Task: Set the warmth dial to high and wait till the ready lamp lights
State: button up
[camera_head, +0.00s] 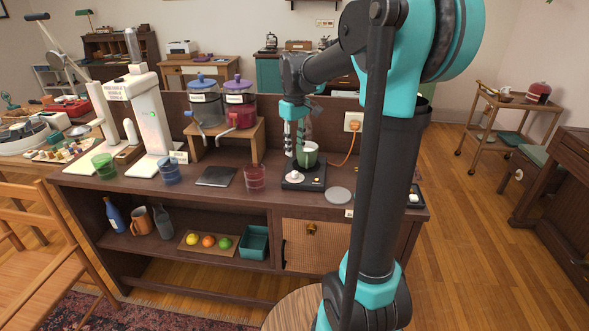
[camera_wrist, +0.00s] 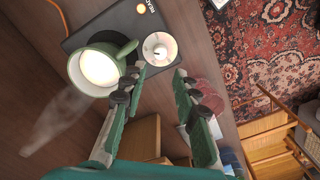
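A black warmer (camera_head: 303,182) stands on the brown cabinet top. A green mug (camera_head: 307,154) with pale contents sits on its plate; it also shows in the wrist view (camera_wrist: 97,67). The white round warmth dial (camera_wrist: 160,47) is on the warmer beside the mug, and shows in the head view (camera_head: 294,177). I cannot read its setting. A small orange lamp (camera_wrist: 141,9) looks bright near the warmer's edge; it also shows in the head view (camera_head: 317,181). My gripper (camera_wrist: 159,72) is open and empty, its fingertips pointing toward the dial, apparently apart from it. It hangs above the warmer in the head view (camera_head: 294,142).
Two lidded dispensers stand on a wooden stand (camera_head: 220,135) behind. An orange cord runs to a wall socket (camera_head: 353,122).

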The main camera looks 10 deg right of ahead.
aim_at(295, 172)
notch_tip(295, 172, down, 9)
jog(key=shift+r, duration=0.1)
jog(key=shift+c, duration=0.4)
grip_shut()
